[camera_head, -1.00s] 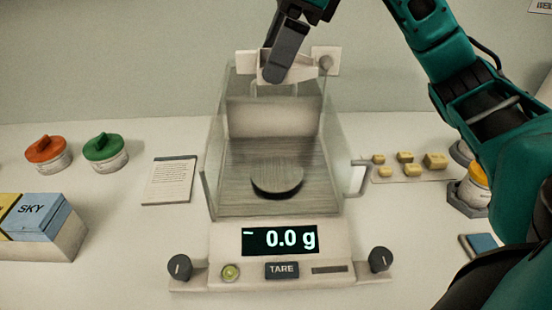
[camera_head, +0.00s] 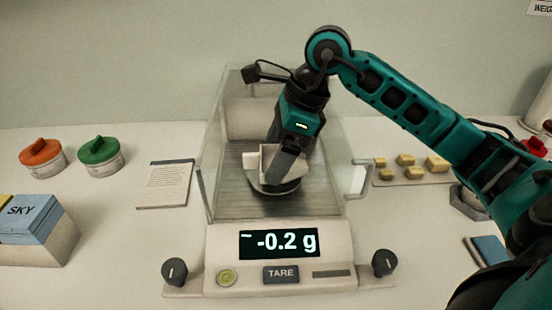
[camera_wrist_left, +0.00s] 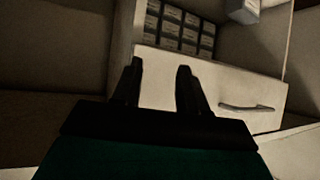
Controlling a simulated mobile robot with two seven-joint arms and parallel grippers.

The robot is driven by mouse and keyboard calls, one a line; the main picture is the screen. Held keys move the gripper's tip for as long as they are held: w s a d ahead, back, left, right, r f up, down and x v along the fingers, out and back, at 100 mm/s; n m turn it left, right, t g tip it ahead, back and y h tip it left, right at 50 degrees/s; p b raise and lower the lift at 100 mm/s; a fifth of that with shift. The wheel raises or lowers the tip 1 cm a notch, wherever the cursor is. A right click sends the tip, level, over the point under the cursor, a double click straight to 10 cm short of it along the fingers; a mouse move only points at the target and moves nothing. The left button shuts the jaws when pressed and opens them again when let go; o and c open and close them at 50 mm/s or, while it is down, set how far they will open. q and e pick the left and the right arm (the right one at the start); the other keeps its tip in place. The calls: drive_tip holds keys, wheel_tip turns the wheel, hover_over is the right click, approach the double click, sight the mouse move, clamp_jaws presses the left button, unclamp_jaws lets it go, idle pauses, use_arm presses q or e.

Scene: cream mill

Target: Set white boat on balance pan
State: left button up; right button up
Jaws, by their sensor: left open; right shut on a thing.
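The white boat (camera_head: 252,162) is at the balance pan (camera_head: 274,188), inside the glass chamber of the balance (camera_head: 280,260). My right gripper (camera_head: 283,165) reaches down into the chamber from above and is shut on the boat, hiding part of it. The pan is a dark round disc, mostly covered by the boat and gripper; I cannot tell whether the boat fully rests on it. The display (camera_head: 279,243) reads -0.2 g. My left gripper (camera_wrist_left: 158,88) shows only in the left wrist view, open and empty, before a white drawer front (camera_wrist_left: 220,90).
Glass walls (camera_head: 335,160) stand close around my right gripper. An orange-lidded jar (camera_head: 42,158), a green-lidded jar (camera_head: 101,157) and a printed card (camera_head: 165,184) lie left of the balance. Small yellow weights (camera_head: 405,160) lie right. A blue SKY box (camera_head: 25,220) is front left.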

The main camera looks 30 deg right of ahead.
drive_tip(key=shift+f, duration=0.7)
drive_tip(key=shift+f, duration=0.1)
drive_tip(key=shift+f, duration=0.15)
drive_tip(key=o, duration=0.8)
drive_tip(key=shift+r, duration=0.25)
drive_tip(key=v, duration=1.2)
drive_tip(key=shift+a+p, duration=0.1)
drive_tip(key=shift+p, duration=0.25)
